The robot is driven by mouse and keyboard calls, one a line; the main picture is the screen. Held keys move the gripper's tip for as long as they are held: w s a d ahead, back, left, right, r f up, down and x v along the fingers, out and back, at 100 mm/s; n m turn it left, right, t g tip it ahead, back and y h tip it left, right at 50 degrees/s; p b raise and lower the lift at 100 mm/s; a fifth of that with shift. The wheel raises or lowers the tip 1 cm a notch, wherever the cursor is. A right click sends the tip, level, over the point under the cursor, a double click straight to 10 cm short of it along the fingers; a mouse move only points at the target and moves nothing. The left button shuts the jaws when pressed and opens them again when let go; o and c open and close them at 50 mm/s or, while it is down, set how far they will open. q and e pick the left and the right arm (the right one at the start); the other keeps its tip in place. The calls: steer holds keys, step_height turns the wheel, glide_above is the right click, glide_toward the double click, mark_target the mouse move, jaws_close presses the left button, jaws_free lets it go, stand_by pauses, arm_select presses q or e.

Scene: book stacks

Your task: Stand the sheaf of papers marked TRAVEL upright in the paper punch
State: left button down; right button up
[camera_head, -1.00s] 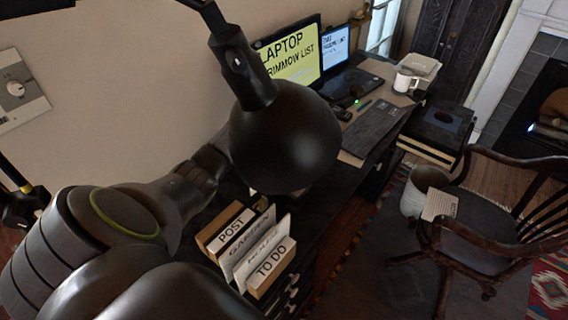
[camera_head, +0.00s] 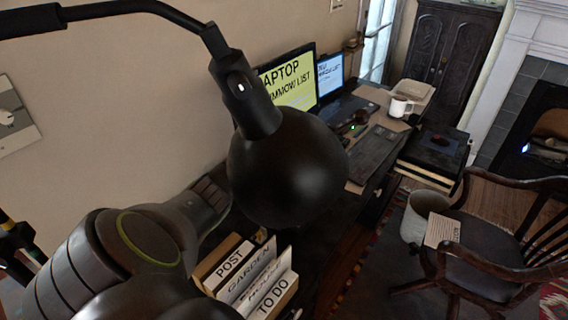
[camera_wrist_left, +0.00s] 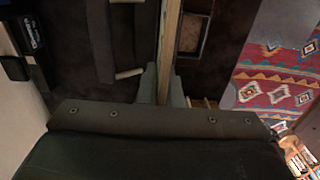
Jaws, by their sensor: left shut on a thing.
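In the left wrist view my left gripper (camera_wrist_left: 163,88) is shut on a thin, pale tan sheaf (camera_wrist_left: 172,40), seen edge-on. No marking on it can be read, so I cannot tell whether it is the TRAVEL sheaf. In the head view my left arm comes in from the left, and its gripper is hidden behind the black lamp shade. Upright sheaves marked POST (camera_head: 231,259), GARDEN (camera_head: 250,272) and TO DO (camera_head: 273,297) stand in a row at the bottom, with a partly hidden one among them. I cannot pick out the paper punch. My right gripper is not in view.
The black lamp (camera_head: 285,170) hangs over the near desk. A yellow-screened monitor (camera_head: 288,82), a laptop (camera_head: 345,108), a keyboard (camera_head: 376,152) and a white mug (camera_head: 400,106) are farther along. A wooden chair (camera_head: 490,250) and a bin (camera_head: 415,220) stand right of the desk.

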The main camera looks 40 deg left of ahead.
arm_select(q)
steer(key=shift+f+b, duration=1.2)
steer(key=shift+f, duration=0.8)
steer(key=shift+f+b, duration=1.5)
steer(key=shift+f, duration=0.15)
steer(key=c, duration=1.5)
jaws_free()
